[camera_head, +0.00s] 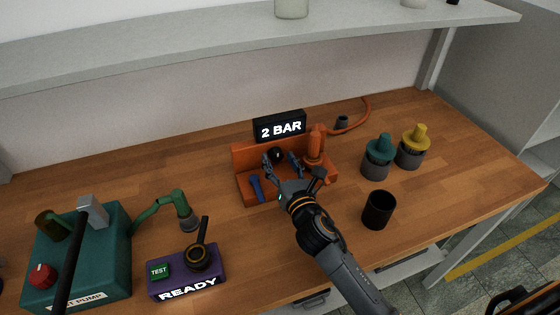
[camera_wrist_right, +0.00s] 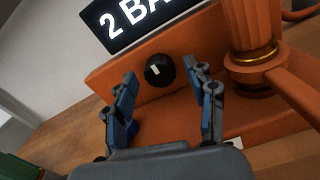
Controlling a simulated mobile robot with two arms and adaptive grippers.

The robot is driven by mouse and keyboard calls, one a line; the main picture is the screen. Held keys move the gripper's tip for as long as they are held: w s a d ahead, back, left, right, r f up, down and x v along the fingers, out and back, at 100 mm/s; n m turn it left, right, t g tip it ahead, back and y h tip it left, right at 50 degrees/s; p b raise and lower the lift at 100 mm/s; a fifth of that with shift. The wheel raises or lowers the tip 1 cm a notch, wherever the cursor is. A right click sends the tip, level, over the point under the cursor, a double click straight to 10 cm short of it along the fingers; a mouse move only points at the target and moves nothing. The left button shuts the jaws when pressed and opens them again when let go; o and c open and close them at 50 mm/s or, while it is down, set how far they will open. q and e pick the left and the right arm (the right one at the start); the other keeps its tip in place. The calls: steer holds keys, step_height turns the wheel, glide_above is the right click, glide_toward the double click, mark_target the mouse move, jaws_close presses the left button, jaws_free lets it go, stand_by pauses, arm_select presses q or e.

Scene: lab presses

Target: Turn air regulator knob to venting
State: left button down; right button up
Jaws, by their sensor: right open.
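The air regulator is an orange unit (camera_head: 242,160) on the wooden bench. A black display above it reads "2 BAR" (camera_head: 281,127). Its knob (camera_head: 277,154) is a round black one on the orange front face. In the right wrist view the knob (camera_wrist_right: 160,70) carries a white mark and sits ahead of the fingertips, between them. My right gripper (camera_head: 283,162) is open and empty. Its two blue-padded fingers (camera_wrist_right: 165,85) point at the knob from either side and appear apart from it.
An orange cylinder (camera_head: 315,145) with a hose stands right of the knob. A blue lever (camera_head: 257,188) is at the unit's left front. A black cup (camera_head: 378,210), teal and yellow-topped parts (camera_head: 377,150) stand right. A purple "READY" box (camera_head: 187,278) and teal pump (camera_head: 85,262) are left.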

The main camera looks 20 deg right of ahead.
steer(key=shift+c, duration=1.3)
steer(key=c, duration=0.9)
arm_select(q)
steer(key=shift+s, duration=0.15)
